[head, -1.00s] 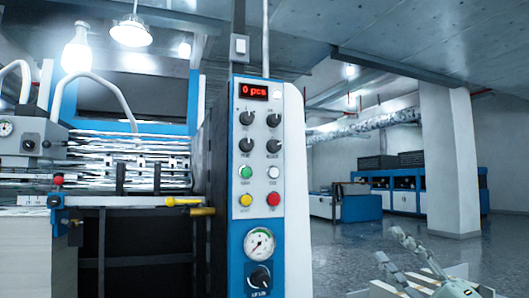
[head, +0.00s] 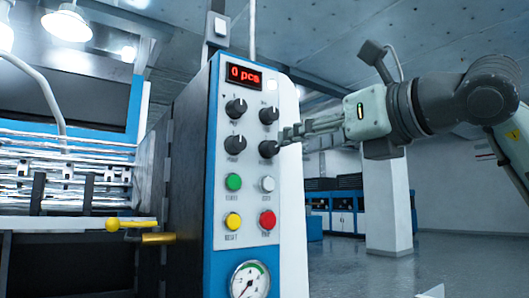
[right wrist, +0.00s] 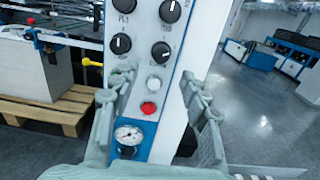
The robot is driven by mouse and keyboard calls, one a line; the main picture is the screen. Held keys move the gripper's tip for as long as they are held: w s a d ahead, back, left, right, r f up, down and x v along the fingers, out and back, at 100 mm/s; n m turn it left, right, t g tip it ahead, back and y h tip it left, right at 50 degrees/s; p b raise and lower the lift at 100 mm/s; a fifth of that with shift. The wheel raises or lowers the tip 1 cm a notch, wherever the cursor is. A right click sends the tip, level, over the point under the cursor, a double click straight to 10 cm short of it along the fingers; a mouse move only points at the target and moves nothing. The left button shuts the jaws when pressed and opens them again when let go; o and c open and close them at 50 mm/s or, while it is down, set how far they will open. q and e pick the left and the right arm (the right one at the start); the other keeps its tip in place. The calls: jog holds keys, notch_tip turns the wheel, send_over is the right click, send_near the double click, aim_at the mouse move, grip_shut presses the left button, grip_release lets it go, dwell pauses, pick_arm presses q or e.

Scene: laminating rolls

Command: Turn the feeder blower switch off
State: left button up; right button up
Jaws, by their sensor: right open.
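The control panel (head: 251,190) has black rotary knobs in two rows; their labels are too small to read, so I cannot tell which is the feeder blower switch. They are the upper left knob (head: 236,108), upper right knob (head: 269,115), lower left knob (head: 235,144) and lower right knob (head: 269,149). My right gripper (head: 288,135) reaches in from the right, its fingertips beside the lower right knob in the picture; contact is unclear. In the right wrist view its open fingers (right wrist: 152,98) stand either side of the panel, with the lower right knob (right wrist: 161,51) beyond.
Below the knobs are green (head: 233,182), white (head: 267,184), yellow (head: 233,221) and red (head: 267,220) buttons and a gauge (head: 250,281). A red display (head: 244,76) reads "0 pcs". A yellow handle (head: 132,224) juts out at left. Open floor lies right of the panel.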

aim_at(275, 148)
jog(key=p+x, duration=0.1)
jog(key=x, duration=0.5)
jog(key=shift+w+a+p, duration=0.15)
jog(key=shift+w+p, duration=0.05)
jog(key=shift+p, duration=0.2)
jog(key=shift+w+a, duration=0.3)
jog(key=shift+w, duration=0.1)
pick_arm(q)
jog(key=f, duration=0.4)
jog(key=shift+s+d+f, duration=0.2)
jog(key=shift+s+d, duration=0.05)
jog(key=shift+s, duration=0.15)
pick_arm(e)
jog(key=shift+c, duration=0.2)
grip_shut()
